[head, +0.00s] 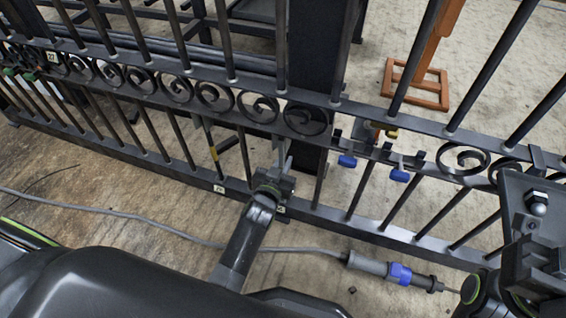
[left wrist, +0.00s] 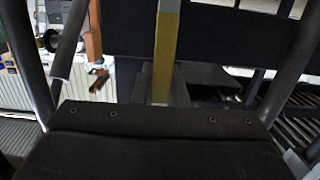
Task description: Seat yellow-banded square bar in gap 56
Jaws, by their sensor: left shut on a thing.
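My left gripper (head: 282,158) is at the lower part of the black scroll gate (head: 150,148). It is shut on a grey bar with a yellow band, and this yellow-banded bar (left wrist: 168,40) stands between the fingers in the left wrist view. In the head view most of the held bar is hidden by the gripper. A small label (head: 281,209) on the bottom rail is just below the gripper; I cannot read it. Another yellow-banded bar (head: 213,153) stands in the gate to the left, above another label (head: 219,189). My right arm is at the right edge; its fingertips are not clear.
Two blue pieces (head: 347,160) (head: 400,175) hang at the gate right of my left gripper, with a yellow piece (head: 392,133) near them. A corded tool with a blue collar (head: 400,273) lies in front. An orange stand (head: 415,85) is behind the gate.

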